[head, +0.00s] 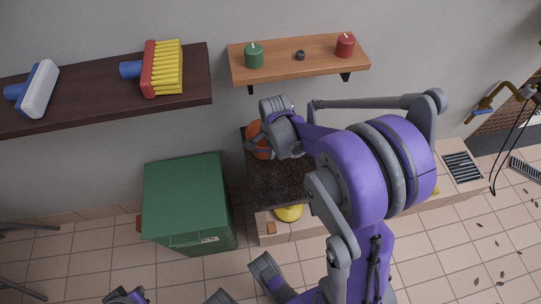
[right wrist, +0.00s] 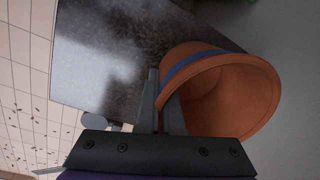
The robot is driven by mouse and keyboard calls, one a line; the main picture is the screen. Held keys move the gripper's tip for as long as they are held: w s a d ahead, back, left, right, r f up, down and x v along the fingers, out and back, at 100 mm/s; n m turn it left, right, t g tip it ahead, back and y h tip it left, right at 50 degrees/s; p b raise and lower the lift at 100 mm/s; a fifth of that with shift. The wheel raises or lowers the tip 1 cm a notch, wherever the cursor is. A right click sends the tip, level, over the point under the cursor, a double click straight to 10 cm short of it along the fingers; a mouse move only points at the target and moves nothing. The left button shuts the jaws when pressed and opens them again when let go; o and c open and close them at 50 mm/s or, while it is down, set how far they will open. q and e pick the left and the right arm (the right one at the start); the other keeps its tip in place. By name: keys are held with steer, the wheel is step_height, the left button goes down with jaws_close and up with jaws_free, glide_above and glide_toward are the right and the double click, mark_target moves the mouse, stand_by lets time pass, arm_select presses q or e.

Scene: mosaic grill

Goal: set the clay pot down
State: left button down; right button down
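The clay pot (right wrist: 245,85) is orange with a blue band and lies tilted, its open mouth showing in the right wrist view. In the head view the pot (head: 259,141) is partly hidden behind my right gripper (head: 262,139), over the far left part of the dark speckled slab (head: 275,185). In the right wrist view my right gripper's fingers (right wrist: 160,105) are close together at the pot's wall, one appearing inside the rim. The slab (right wrist: 95,60) lies beside the pot there. I cannot tell whether the pot touches it. My left gripper (head: 127,296) is at the bottom edge, mostly cut off.
A green bin (head: 185,190) stands left of the slab. A wooden shelf (head: 300,72) above holds a green candle (head: 254,56) and a red candle (head: 345,45). A dark shelf (head: 105,95) holds two brushes. A yellow object (head: 289,213) sits near the slab's front edge.

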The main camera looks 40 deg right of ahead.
steer(key=shift+w+d+f+b, duration=0.1)
steer(key=shift+f+b, duration=0.05)
steer(key=shift+f, duration=0.6)
steer(key=shift+w+f+b, duration=0.1)
steer(key=shift+f+b, duration=0.05)
steer(key=shift+f, duration=0.55)
steer(key=shift+f, duration=0.1)
steer(key=shift+f, duration=0.15)
steer(key=c, duration=1.1)
jaws_free()
